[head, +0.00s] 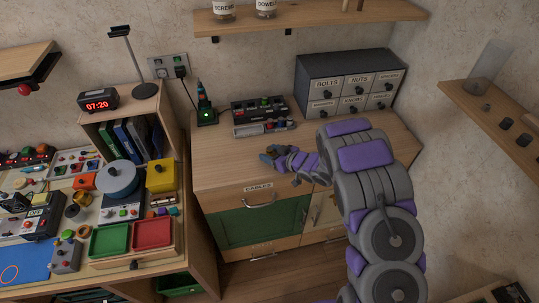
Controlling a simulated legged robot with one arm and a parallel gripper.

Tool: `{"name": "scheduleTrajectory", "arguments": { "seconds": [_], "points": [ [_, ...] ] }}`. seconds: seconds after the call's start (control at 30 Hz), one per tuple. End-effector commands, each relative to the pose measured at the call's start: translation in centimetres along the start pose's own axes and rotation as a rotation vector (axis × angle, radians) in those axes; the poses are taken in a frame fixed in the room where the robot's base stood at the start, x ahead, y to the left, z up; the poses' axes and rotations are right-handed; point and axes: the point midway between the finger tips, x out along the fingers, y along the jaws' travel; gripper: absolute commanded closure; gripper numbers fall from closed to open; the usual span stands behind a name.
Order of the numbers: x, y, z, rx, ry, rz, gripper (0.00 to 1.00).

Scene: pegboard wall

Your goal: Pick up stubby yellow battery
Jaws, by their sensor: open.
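My gripper (267,154) is at the end of my grey and purple arm, which reaches in from the lower right. It is over the front part of the wooden cabinet top, open, with nothing seen in it. I cannot make out a stubby yellow battery for certain. A row of small coloured pieces (163,212) lies at the right edge of the left workbench, well left of my gripper. They are too small to tell apart. A larger yellow box (160,176) stands just behind them.
The left workbench (182,262) is crowded, with green (109,241) and red (153,233) trays at its front. A control panel (262,115) and a labelled drawer unit (350,82) stand behind my gripper. The cabinet top (222,165) left of my gripper is clear.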

Motion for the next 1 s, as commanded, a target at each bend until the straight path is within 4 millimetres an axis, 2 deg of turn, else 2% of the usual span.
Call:
{"name": "scheduleTrajectory", "arguments": {
  "seconds": [0.1, 0.3, 0.87, 1.0],
  "points": [
    [0.94, -0.02, 0.0, 0.0, 0.0, 0.0, 0.43],
    [0.93, 0.03, -0.06, 0.0, -0.001, 0.001, 0.45],
    [0.88, -0.03, -0.04, -0.001, -0.001, 0.0, 0.98],
    [0.88, -0.03, -0.04, -0.001, -0.001, 0.0, 1.0]
  ]
}}
